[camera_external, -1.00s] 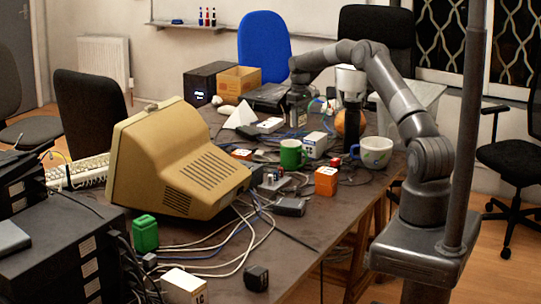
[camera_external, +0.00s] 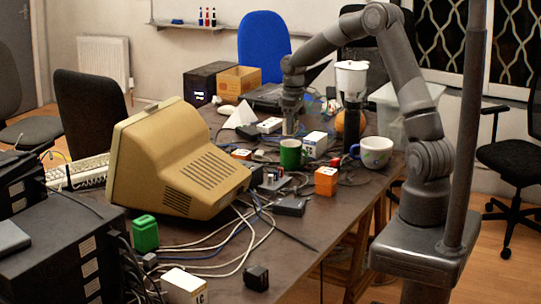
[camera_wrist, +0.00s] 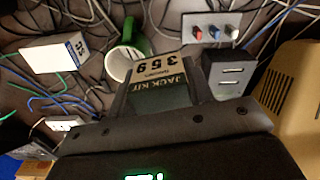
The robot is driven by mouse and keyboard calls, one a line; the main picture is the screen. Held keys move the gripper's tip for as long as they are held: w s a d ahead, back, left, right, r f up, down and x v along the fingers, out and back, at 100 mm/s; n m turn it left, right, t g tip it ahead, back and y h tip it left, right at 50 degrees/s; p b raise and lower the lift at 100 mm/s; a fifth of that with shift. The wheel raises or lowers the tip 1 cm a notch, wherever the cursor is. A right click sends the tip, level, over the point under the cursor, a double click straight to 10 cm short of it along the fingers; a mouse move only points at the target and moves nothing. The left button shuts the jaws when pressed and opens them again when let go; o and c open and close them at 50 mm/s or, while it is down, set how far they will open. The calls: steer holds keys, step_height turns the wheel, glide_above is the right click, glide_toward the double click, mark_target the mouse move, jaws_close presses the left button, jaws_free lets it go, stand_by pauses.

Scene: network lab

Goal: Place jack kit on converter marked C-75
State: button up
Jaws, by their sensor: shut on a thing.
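My gripper (camera_external: 291,127) points down above the far middle of the table, behind the green mug. In the wrist view my gripper (camera_wrist: 170,98) is shut on the jack kit (camera_wrist: 160,82), a small box with a tan and dark green label reading "JACK KIT". In the external view the kit is hard to make out at the fingers. A white box-shaped device (camera_wrist: 55,52) with dark print lies left of the mug in the wrist view; it also shows right of the mug in the external view (camera_external: 314,144). I cannot read which device is marked C-75.
The green mug (camera_external: 291,154) stands close in front of my gripper. A blender (camera_external: 351,88), a patterned cup (camera_external: 375,151) and an orange box (camera_external: 326,181) stand to the right. The beige monitor (camera_external: 175,160) fills the left. Loose cables cover much of the table.

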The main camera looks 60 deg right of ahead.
steer(key=s+a+f+n, duration=0.1)
steer(key=s+a+n, duration=0.1)
steer(key=s+a, duration=1.4)
glide_above(291, 203)
steer(key=f, duration=0.6)
steer(key=shift+s+d+f, duration=0.2)
steer(key=shift+d+f, duration=0.15)
steer(key=shift+d, duration=0.05)
steer(key=shift+w+a+f, duration=0.2)
steer(key=shift+a+f, duration=0.1)
steer(key=shift+a, duration=0.1)
steer(key=shift+f, duration=1.9)
steer(key=shift+f, duration=0.1)
steer(key=o, duration=0.6)
steer(key=shift+f, duration=0.1)
steer(key=o, duration=0.4)
steer(key=shift+o, duration=0.2)
